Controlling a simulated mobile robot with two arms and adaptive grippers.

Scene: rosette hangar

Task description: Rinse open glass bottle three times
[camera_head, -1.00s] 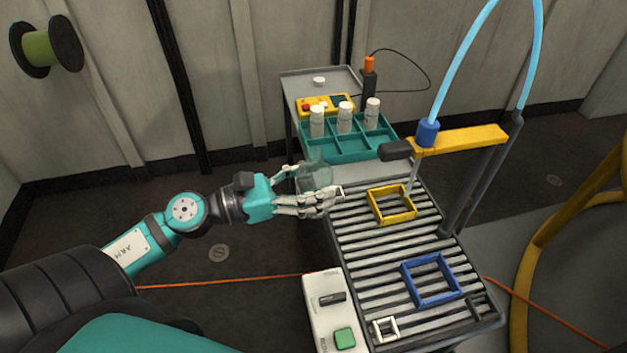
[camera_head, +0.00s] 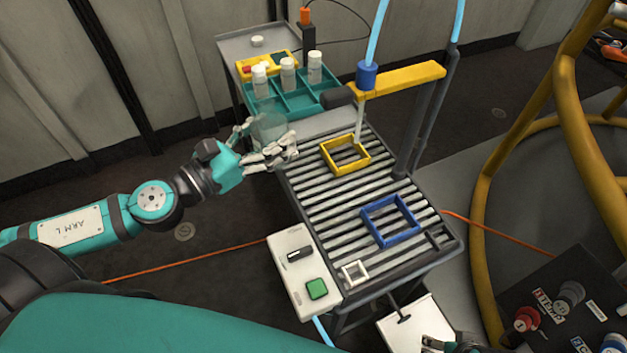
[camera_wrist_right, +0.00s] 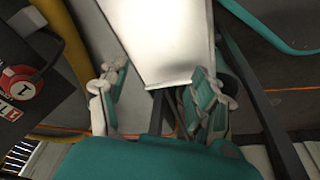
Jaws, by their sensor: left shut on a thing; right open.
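My left gripper (camera_head: 262,150) is shut on a clear glass bottle (camera_head: 270,126), at the left edge of the slatted rack (camera_head: 315,192). The fingers partly cover the bottle, and its mouth is hard to make out. A blue nozzle (camera_head: 367,75) with a thin pale spout hangs from a yellow arm (camera_head: 402,79) above the yellow square frame (camera_head: 345,156). I cannot tell whether water flows. My right gripper (camera_wrist_right: 158,95) is open, its fingers either side of a white panel's (camera_wrist_right: 165,35) near end. It only just shows at the head view's bottom edge (camera_head: 452,344).
A teal tray (camera_head: 303,102) with several white-capped bottles stands behind the rack. A blue square frame (camera_head: 390,221) and a small white frame (camera_head: 355,272) lie on the rack. A white box with a green button (camera_head: 317,289) is at its front left. Yellow tubing (camera_head: 485,220) stands right.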

